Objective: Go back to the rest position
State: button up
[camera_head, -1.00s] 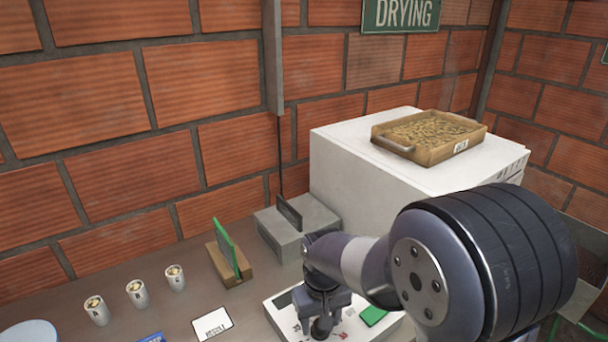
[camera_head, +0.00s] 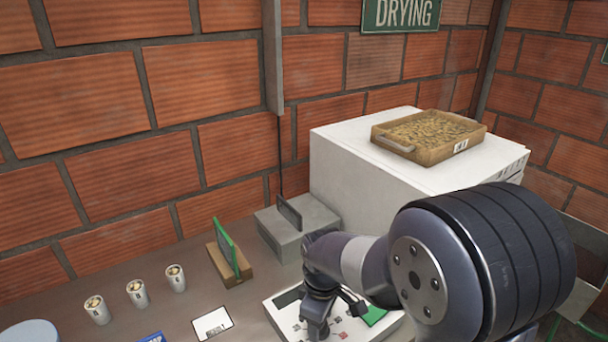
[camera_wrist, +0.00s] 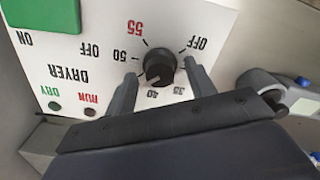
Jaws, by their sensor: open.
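My gripper (camera_wrist: 163,92) is open in the wrist view. Its two fingers stand on either side of a black dial knob (camera_wrist: 160,68) on the white dryer panel (camera_wrist: 105,40), and I cannot tell whether they touch it. The dial has marks for OFF and several numbers, with 55 in red. In the head view my arm reaches down over the same white panel (camera_head: 284,319), and the gripper end is partly hidden by the arm. A green switch (camera_head: 374,316) shows at the panel's right, and it also shows in the wrist view (camera_wrist: 45,14).
A wooden tray of beans (camera_head: 425,137) sits on a white box (camera_head: 350,165). A grey block (camera_head: 300,228) stands behind the panel. Several small labelled cups (camera_head: 137,293), a wooden holder with a green card (camera_head: 230,255) and a white card (camera_head: 212,323) are to the left.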

jog(key=n, duration=0.4)
jog(key=shift+n, duration=2.5)
